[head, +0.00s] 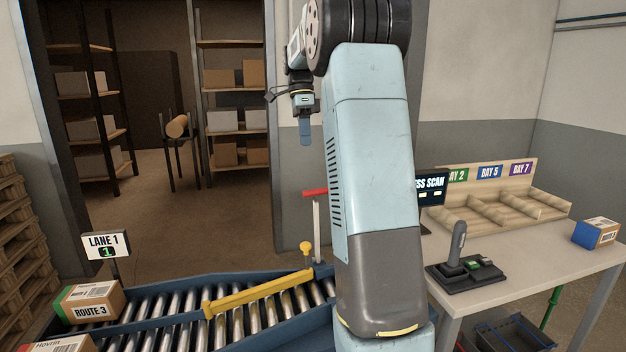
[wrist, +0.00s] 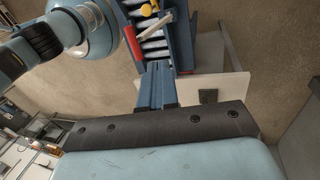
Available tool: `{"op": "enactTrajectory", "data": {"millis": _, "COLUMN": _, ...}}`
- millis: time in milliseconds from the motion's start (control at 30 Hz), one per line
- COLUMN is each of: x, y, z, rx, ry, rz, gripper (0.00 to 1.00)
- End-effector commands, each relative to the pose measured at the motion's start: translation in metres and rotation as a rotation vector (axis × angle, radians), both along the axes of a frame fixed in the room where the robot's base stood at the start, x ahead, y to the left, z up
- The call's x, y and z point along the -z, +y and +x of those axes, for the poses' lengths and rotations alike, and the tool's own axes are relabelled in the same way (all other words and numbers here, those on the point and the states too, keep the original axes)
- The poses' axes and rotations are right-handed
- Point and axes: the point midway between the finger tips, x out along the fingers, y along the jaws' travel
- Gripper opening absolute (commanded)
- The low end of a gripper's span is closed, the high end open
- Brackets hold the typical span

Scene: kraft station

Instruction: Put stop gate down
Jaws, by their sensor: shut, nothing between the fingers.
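The stop gate is a yellow bar (head: 258,293) lying low and slantwise across the roller conveyor (head: 170,320), with a round yellow knob (head: 305,247) standing at its far end. I cannot tell whether the bar touches the rollers. A red handle (head: 315,192) tops a pale post beside the knob; it also shows in the wrist view (wrist: 131,43), with yellow (wrist: 148,8) beyond it. My gripper (head: 305,132) hangs high above and behind the handle, pointing down, shut and empty. Its blue fingers (wrist: 156,88) also show in the wrist view, apart from the handle.
Boxes, one marked Route 3 (head: 88,302), sit at the conveyor's left end by the Lane 1 sign (head: 106,245). At right, a table (head: 490,285) holds a joystick (head: 457,250), a wooden bay rack (head: 500,215) and a blue-sided box (head: 596,233). My arm hides the middle.

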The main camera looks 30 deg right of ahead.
Motion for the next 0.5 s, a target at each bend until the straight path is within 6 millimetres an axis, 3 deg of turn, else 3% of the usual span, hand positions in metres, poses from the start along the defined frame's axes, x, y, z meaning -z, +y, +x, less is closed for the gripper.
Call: {"op": "enactTrajectory", "data": {"millis": 500, "x": 0.080, "y": 0.004, "z": -0.021, "rx": 0.000, "ry": 0.003, "rz": 0.001, "gripper": 0.00}}
